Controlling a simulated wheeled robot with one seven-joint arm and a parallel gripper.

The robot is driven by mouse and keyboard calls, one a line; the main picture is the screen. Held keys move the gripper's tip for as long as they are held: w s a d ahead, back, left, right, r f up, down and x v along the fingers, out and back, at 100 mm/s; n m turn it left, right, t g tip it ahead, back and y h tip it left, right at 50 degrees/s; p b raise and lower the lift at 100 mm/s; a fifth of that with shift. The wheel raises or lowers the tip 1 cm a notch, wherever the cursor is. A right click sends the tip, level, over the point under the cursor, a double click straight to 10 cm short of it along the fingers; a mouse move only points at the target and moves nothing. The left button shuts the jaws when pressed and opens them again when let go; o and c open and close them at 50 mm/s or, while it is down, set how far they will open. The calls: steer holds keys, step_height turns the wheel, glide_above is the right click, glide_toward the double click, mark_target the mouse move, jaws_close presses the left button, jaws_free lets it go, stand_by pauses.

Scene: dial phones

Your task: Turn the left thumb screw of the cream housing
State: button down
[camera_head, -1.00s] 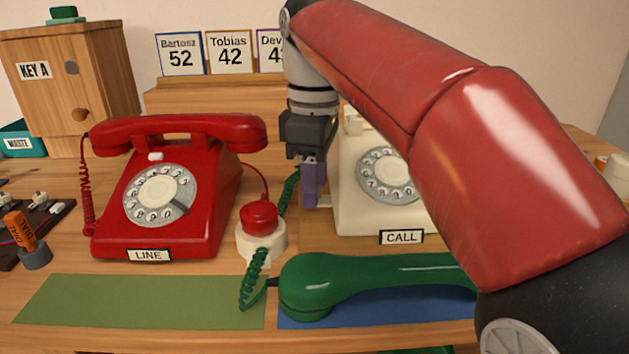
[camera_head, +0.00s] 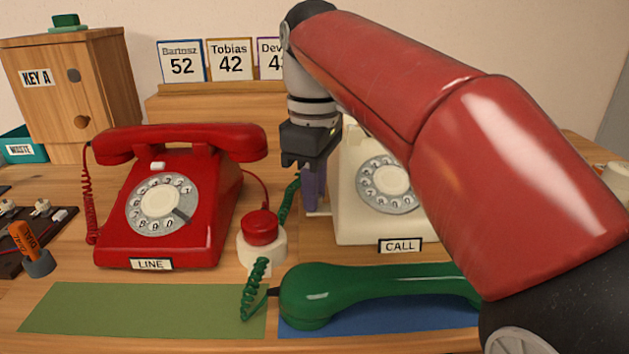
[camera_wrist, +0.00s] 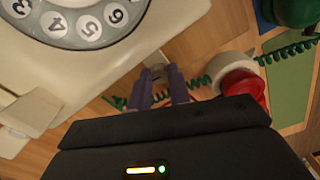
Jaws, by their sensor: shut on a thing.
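The cream housing (camera_head: 352,215) is a dial phone with a CALL label, right of centre in the head view and partly hidden behind my arm. In the wrist view its body (camera_wrist: 95,65) fills the upper left. My gripper (camera_head: 314,208) points down at the housing's left side, low near the table. In the wrist view its purple fingers (camera_wrist: 162,80) are close around the small greyish left thumb screw (camera_wrist: 157,70), shut on it. The fingers hide much of the screw, so its turn angle cannot be read.
A red phone (camera_head: 180,230) labelled LINE stands to the left. A red button on a white base (camera_head: 262,245) sits close to my gripper. A green handset (camera_head: 370,290) with a coiled cord lies in front on a blue mat. The green mat (camera_head: 140,308) is bare.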

steer(key=m+p, duration=0.2)
steer(key=m, duration=0.1)
steer(key=shift+r, duration=0.15)
steer(key=m+p, duration=0.3)
steer(key=m, duration=0.2)
steer(key=m+p, duration=0.1)
steer(key=m, duration=0.2)
steer(key=shift+m, duration=0.3)
steer(key=m, duration=0.4)
steer(key=shift+f+m, duration=0.2)
steer(key=shift+m, duration=0.1)
steer(key=m, duration=1.3)
steer(key=shift+m, duration=2)
